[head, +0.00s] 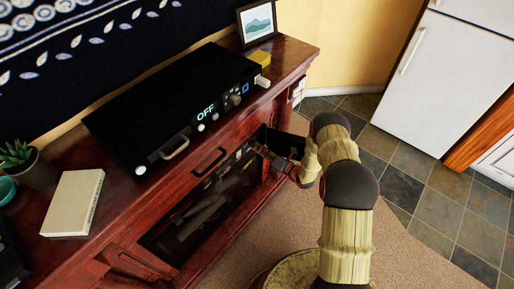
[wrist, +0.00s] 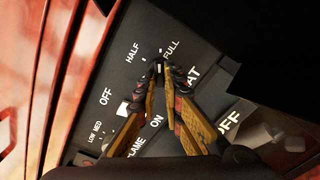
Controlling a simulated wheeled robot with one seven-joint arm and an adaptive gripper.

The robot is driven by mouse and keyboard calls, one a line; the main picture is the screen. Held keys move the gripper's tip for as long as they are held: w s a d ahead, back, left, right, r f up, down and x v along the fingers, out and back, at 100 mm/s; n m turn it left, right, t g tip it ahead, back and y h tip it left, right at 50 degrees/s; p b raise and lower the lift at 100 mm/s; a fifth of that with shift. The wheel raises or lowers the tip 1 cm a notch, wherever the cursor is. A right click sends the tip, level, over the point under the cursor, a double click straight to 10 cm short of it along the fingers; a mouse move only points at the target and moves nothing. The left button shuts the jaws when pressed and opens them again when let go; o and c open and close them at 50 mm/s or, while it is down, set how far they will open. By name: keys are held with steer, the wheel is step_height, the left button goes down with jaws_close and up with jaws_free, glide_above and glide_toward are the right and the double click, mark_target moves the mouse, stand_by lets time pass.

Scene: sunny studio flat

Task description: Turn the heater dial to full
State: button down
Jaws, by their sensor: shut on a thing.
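The heater's dark control panel (wrist: 185,40) shows in the wrist view with OFF, HALF and FULL in white around the dial. My gripper (wrist: 160,70) is shut on the heater dial, which its fingertips almost wholly hide. A small pale mark shows at the fingertips, just below and left of the word FULL; I cannot tell for sure if it is the dial's pointer. In the head view my gripper (head: 258,151) reaches to the upper right part of the heater (head: 215,205), which is set in the front of a red-brown wooden cabinet (head: 300,55).
A black media box (head: 160,105) reading OFF, with a handle and knobs, stands on the cabinet top. Carpet (head: 410,255) lies clear in front.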

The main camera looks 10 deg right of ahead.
steer(key=shift+m, duration=0.5)
steer(key=c, duration=1.9)
jaws_free()
steer(key=shift+s+d, duration=0.1)
steer(key=v, duration=1.1)
steer(key=shift+s+d, duration=0.2)
steer(key=shift+s, duration=0.15)
